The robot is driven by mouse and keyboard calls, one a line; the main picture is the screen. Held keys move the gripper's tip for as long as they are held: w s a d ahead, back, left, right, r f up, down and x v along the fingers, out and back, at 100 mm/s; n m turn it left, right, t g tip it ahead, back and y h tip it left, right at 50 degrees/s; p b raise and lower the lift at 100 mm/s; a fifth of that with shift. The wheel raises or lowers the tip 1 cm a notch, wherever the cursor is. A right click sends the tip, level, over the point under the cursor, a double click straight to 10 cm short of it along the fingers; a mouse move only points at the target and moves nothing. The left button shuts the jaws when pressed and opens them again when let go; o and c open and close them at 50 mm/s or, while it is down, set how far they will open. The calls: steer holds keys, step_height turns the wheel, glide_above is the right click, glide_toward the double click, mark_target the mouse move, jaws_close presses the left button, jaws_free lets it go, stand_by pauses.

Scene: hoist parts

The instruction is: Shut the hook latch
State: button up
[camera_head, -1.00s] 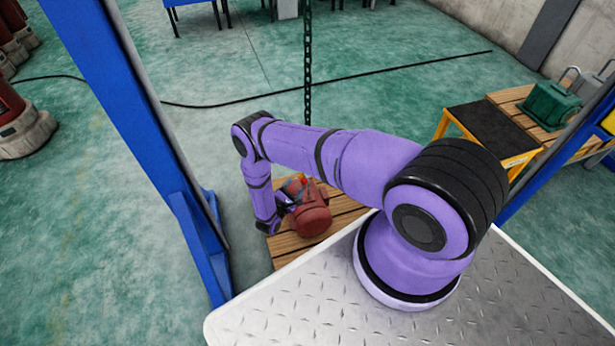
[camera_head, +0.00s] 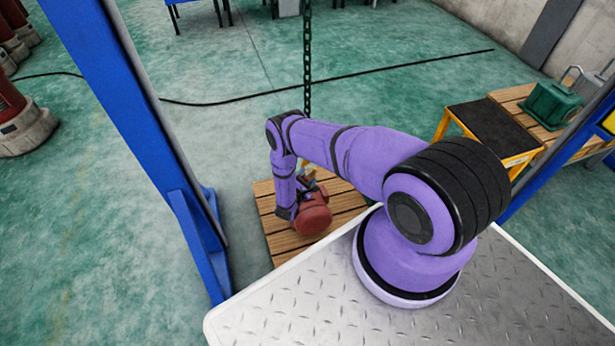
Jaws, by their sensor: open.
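The hoist chain (camera_head: 307,60) hangs straight down and passes behind my arm. A small yellowish part (camera_head: 308,173) shows just below my arm, in line with the chain, above the red motor-like part (camera_head: 313,214). It may be the hook, but it is too small and covered to tell, and I cannot make out the latch. My gripper (camera_head: 304,189) is small and partly hidden by my wrist, close beside the yellowish part and the top of the red part. It is open; I cannot tell whether it touches anything.
The red part sits on a wooden pallet (camera_head: 270,222). A blue post (camera_head: 135,120) stands left of it. At right are a black-topped yellow step (camera_head: 490,130) and a green machine (camera_head: 550,104) on another pallet. A black cable (camera_head: 400,70) crosses the open green floor.

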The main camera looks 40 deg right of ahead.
steer(key=shift+w+d, duration=0.2)
steer(key=shift+d, duration=0.15)
steer(key=shift+c, duration=0.2)
jaws_close()
